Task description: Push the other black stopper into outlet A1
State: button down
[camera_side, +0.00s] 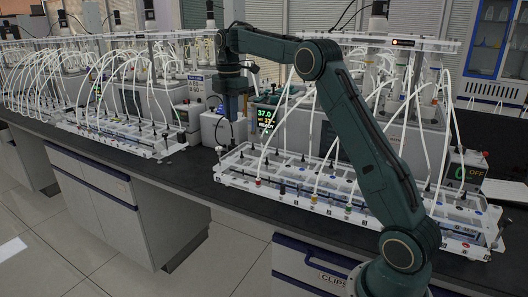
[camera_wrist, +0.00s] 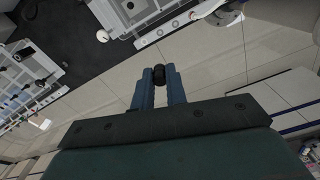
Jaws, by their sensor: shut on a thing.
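My gripper (camera_wrist: 158,84) is shut on a black stopper (camera_wrist: 158,73), which sticks out between the fingertips in the wrist view. Outlets with coloured caps line the front edge of that rack. I cannot read which outlet is A1. In the wrist view a white rack (camera_wrist: 120,47) lies beyond the fingertips at the top, and the stopper appears apart from it.
A second white rack with many tubes (camera_side: 120,143) stands to the left. White tubes arch over the racks. The dark bench top (camera_side: 190,172) is bare between the racks.

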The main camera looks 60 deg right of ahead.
jog(key=shift+r, duration=1.35)
dwell(0.4)
jog(key=s+d+f, duration=0.4)
jog(key=s+f, duration=0.1)
jog(key=s, duration=0.2)
jog(key=s+d+f, duration=0.4)
jog(key=s+f, duration=0.2)
jog(key=s, duration=0.2)
jog(key=shift+s+d+f, duration=0.15)
jog(key=shift+d, duration=0.15)
jog(key=shift+f, duration=0.15)
jog(key=shift+f, duration=2.35)
jog(key=shift+f, duration=0.8)
dwell(1.1)
